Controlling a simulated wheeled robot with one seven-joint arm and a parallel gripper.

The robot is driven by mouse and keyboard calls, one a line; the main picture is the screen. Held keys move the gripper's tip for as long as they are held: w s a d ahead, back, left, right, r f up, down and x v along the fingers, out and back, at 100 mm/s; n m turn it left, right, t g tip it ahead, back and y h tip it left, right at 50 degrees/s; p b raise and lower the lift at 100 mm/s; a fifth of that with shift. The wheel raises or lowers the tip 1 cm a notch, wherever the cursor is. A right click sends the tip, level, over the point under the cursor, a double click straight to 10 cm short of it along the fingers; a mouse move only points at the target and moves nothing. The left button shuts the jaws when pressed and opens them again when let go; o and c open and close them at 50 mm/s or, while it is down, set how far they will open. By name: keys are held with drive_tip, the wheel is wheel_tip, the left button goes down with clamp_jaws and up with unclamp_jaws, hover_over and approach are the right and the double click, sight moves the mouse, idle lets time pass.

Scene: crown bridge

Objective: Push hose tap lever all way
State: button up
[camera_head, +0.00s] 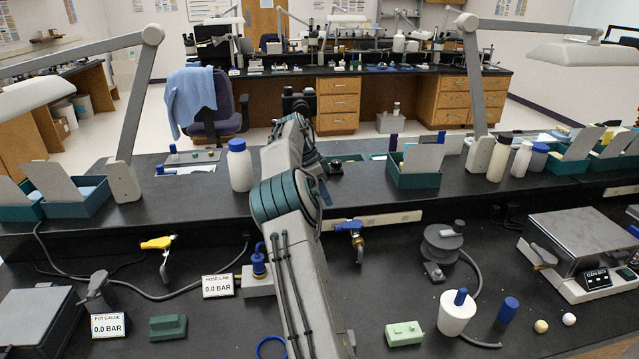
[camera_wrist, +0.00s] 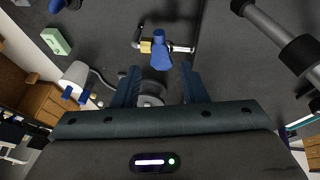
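A tap with a blue lever (camera_head: 349,226) and a brass-coloured body stands on the bench just right of my arm in the head view. In the wrist view its blue lever (camera_wrist: 161,51) lies just beyond my fingertips, near the middle of the gap, with the yellowish body to its left. A second tap with a yellow lever (camera_head: 157,242) is at the left of the head view. I cannot tell for sure which one is the hose tap. My gripper (camera_wrist: 160,72) is open, with nothing between its fingers. The head view does not show it clearly.
A hose-line gauge sign (camera_head: 218,286) reading 0.0 BAR stands left of my arm. A pot gauge sign (camera_head: 108,325) also reads 0.0 BAR. A grey spool-like item (camera_head: 442,243), a white cup (camera_head: 456,312) and a green block (camera_head: 404,333) stand to the right.

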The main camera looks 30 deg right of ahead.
drive_tip(key=shift+p+v, duration=0.35)
drive_tip(key=shift+v, duration=1.6)
drive_tip(key=shift+s, duration=0.1)
drive_tip(key=s+a+r+n+t+y, duration=0.15)
drive_tip(key=s+a+r+n, duration=0.25)
drive_tip(key=s+a+n, duration=0.4)
drive_tip(key=s+a+r+n+t+y, duration=0.1)
drive_tip(key=s+a+r+n+t, duration=0.3)
drive_tip(key=a, duration=0.6)
drive_tip(key=s+a+f+n, duration=0.3)
drive_tip(key=s+a+n, duration=0.2)
drive_tip(key=s, duration=0.5)
drive_tip(key=s+a+f+n+t, duration=0.1)
drive_tip(key=s+a+f+n, duration=0.2)
drive_tip(key=s+a, duration=0.6)
drive_tip(key=shift+s+n+y+p, duration=0.3)
drive_tip(key=shift+s+n+y, duration=0.15)
drive_tip(key=shift+s+n, duration=0.55)
